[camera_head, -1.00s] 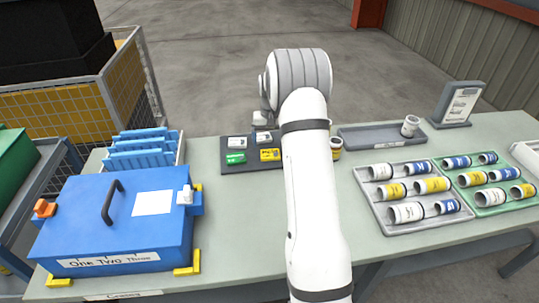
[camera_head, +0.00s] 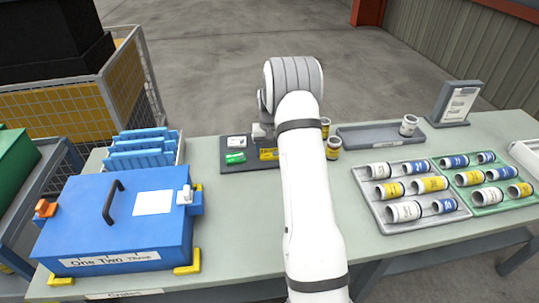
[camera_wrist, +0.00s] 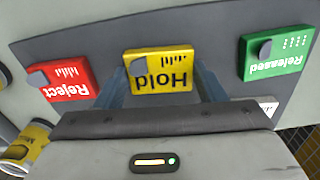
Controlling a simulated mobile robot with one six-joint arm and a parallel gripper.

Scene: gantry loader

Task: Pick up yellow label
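The yellow label (camera_wrist: 160,70), marked "Hold", lies on a dark grey tray (camera_wrist: 215,25). In the wrist view it sits between the two fingers of my gripper (camera_wrist: 160,78), which are open with one finger at each side and look slightly apart from it. In the head view the yellow label (camera_head: 268,154) shows just below my gripper (camera_head: 263,137), partly hidden by my arm. Whether the fingers touch it is hard to tell.
On the same tray lie a red "Reject" label (camera_wrist: 65,78), a green "Released" label (camera_wrist: 275,53) and a white label (camera_head: 236,141). Yellow-banded jars (camera_head: 333,148) stand right of my arm. A blue box (camera_head: 112,225) is at left, trays of jars (camera_head: 393,222) at right.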

